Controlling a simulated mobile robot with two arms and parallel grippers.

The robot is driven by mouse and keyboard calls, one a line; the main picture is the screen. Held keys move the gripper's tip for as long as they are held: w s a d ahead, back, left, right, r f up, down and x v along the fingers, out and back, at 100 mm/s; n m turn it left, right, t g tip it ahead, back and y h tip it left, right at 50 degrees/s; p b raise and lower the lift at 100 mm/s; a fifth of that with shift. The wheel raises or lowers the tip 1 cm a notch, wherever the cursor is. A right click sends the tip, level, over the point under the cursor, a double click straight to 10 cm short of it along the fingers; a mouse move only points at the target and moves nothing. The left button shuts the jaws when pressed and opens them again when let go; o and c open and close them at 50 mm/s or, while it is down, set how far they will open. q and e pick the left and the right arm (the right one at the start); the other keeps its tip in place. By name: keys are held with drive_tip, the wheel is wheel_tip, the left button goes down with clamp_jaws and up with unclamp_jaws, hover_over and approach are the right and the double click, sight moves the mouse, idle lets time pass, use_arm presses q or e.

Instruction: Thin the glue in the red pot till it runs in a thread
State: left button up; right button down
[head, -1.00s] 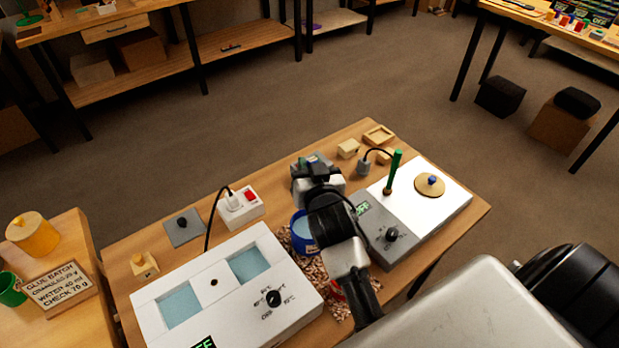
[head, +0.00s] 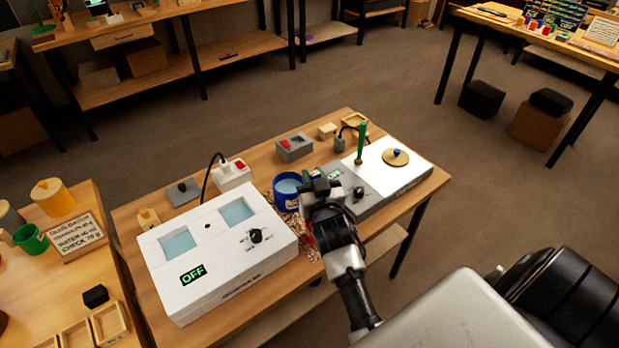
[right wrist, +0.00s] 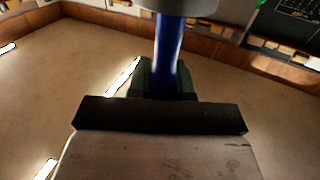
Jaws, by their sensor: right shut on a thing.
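My right gripper (head: 318,182) is beside the right rim of a round blue vessel (head: 279,204) with pale blue contents. The right wrist view shows it shut on a slim blue bar (right wrist: 168,45) with a blurred grey part at the top; whether this bar belongs to the vessel cannot be told. A bit of red (head: 308,233), perhaps the red pot, shows at the left edge of my right arm, which hides the rest. A white bath (head: 215,272) with two pale blue wells and a display reading OFF stands at the left. My left gripper is out of view.
A grey and white device (head: 412,176) carries an upright green stick (head: 362,143) and a brown disc (head: 395,158). Behind stand a grey switch box (head: 293,147) and a white socket block (head: 232,174). A recipe card (head: 75,236) stands on the left table. Brown pellets lie beside the bath.

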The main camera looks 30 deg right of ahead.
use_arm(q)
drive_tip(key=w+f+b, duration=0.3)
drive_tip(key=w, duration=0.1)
use_arm(e)
drive_tip(key=d+f+m+p, duration=0.1)
drive_tip(key=f+m, duration=0.1)
drive_tip(key=d+f+m+g+y+p, duration=0.1)
drive_tip(key=d+f+m+p, duration=0.1)
drive_tip(key=m, duration=0.1)
drive_tip(key=d+f+m+g+p, duration=0.1)
drive_tip(key=d+f+m, duration=0.1)
drive_tip(key=shift+w+f+m+y, duration=0.1)
drive_tip(key=shift+w+m+y, duration=0.05)
drive_tip(key=shift+m+y, duration=0.2)
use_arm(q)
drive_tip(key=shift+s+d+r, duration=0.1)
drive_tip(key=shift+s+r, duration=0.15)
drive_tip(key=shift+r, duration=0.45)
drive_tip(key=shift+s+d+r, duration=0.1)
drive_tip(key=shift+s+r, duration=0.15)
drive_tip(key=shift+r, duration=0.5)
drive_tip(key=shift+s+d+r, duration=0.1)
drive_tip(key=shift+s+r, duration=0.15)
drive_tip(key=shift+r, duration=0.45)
use_arm(e)
drive_tip(key=shift+d+f+m, duration=0.35)
drive_tip(key=shift+f+m, duration=0.05)
drive_tip(key=shift+m, duration=0.15)
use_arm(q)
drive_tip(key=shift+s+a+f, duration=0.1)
